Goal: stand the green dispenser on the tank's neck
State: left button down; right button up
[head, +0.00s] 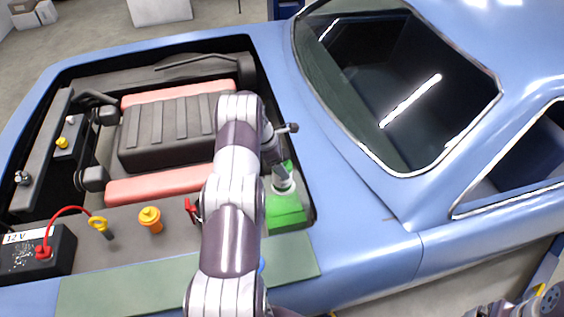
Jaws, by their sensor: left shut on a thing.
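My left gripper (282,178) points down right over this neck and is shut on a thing. That thing is mostly hidden by the gripper, so I cannot tell its full shape or whether it touches the neck. A patch of green (289,166) shows just behind the fingers; I cannot tell if it is the dispenser or part of the tank. My right gripper is not in view; only part of my right arm shows at the bottom right.
The blue car (365,240) surrounds the open bay, with its windshield to the right. A green mat (130,288) lies along the near edge.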

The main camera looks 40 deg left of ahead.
pick_arm(q)
jog(key=c, duration=0.5)
grip_release()
jog(key=shift+w+a+f, duration=0.1)
jog(key=shift+f, duration=0.1)
jog(key=o, duration=0.4)
jog(key=shift+r, duration=0.1)
jog(key=shift+r, duration=0.1)
